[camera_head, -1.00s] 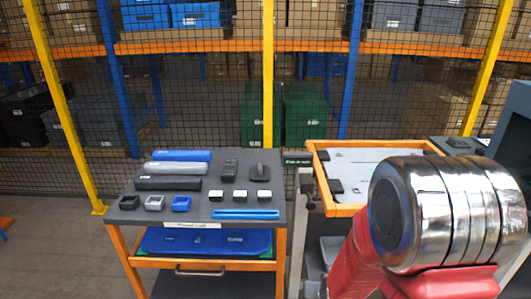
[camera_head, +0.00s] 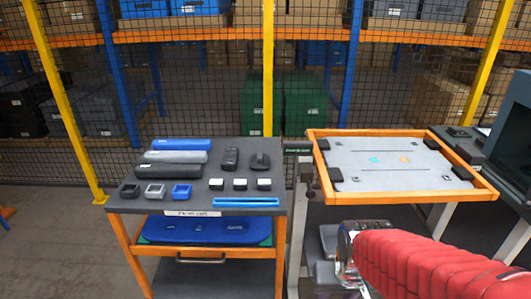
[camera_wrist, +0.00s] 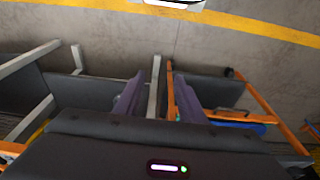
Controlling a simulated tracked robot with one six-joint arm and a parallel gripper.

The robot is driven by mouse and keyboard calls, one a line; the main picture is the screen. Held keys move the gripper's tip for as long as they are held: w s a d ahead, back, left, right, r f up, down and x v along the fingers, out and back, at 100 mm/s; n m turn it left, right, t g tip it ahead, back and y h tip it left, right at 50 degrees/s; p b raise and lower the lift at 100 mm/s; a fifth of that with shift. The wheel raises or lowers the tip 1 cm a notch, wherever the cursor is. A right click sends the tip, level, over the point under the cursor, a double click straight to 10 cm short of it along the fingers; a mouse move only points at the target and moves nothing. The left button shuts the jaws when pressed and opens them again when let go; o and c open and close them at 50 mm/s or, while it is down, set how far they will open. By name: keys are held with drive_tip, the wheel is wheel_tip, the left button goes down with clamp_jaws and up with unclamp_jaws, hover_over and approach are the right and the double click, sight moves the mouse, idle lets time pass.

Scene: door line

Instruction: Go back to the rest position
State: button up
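My gripper shows in the wrist view (camera_wrist: 160,97). Its two purple-grey fingers stand apart with nothing held between them. In the head view my red arm reaches in from the lower right, low in front of the orange-framed fixture (camera_head: 480,187). The gripper's end is partly hidden there, below the fixture's front edge and right of the parts trolley (camera_head: 130,207).
The trolley holds blue, grey and black tubes, small boxes and a blue bar (camera_head: 246,203). Its lower shelf carries a blue tray (camera_head: 205,230). A dark machine (camera_head: 510,140) stands at the right. A mesh fence with yellow posts (camera_head: 268,80) closes the back.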

drive_tip(key=s+r+t, duration=0.3)
drive_tip(key=s+r, duration=0.2)
drive_tip(key=r, duration=0.8)
drive_tip(key=shift+s+a+r, duration=0.1)
idle(2.1)
